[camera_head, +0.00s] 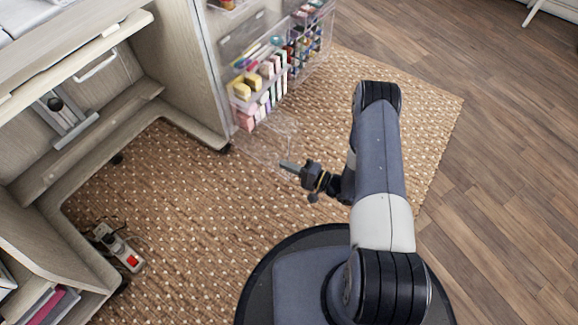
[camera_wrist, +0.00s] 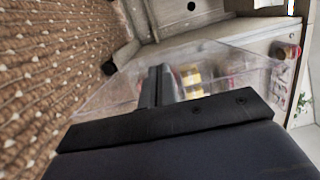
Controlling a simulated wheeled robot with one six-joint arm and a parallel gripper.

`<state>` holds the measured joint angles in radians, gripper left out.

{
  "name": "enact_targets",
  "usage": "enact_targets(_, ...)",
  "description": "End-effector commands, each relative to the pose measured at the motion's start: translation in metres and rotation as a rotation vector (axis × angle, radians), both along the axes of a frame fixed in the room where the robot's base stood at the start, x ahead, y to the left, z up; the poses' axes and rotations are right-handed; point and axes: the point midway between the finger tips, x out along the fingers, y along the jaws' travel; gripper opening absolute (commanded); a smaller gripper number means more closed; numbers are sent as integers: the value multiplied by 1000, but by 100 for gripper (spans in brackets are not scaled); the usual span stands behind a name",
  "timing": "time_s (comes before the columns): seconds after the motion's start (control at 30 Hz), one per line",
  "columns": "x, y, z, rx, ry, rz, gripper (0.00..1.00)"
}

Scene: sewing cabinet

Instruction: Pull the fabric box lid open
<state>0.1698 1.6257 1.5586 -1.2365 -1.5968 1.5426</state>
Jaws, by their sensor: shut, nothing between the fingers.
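The fabric box (camera_head: 262,92) is a clear container on the cabinet door, holding folded yellow, pink and white fabrics. Its clear lid (camera_head: 262,148) extends outward from the lower front of the box, tilted open low over the rug. My gripper (camera_head: 288,166) is shut and empty at the lid's outer edge; whether it touches the lid I cannot tell. In the wrist view, the shut fingers (camera_wrist: 158,86) stand in front of the clear lid (camera_wrist: 112,90), with blurred yellow fabric (camera_wrist: 190,76) behind them.
More clear bins (camera_head: 308,42) with spools stand beyond the fabric box. The wooden cabinet (camera_head: 180,75) is on the left. A power strip (camera_head: 120,248) lies on the woven rug (camera_head: 190,200). Open wood floor (camera_head: 500,170) lies to the right.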

Motion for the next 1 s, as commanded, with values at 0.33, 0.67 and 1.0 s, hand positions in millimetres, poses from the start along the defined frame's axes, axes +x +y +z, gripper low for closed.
enact_targets(0.33,-25,44,0,2,3,7,0)
enact_targets(0.67,-38,75,0,0,0,2,0)
enact_targets(1.0,-38,75,0,0,0,0,0)
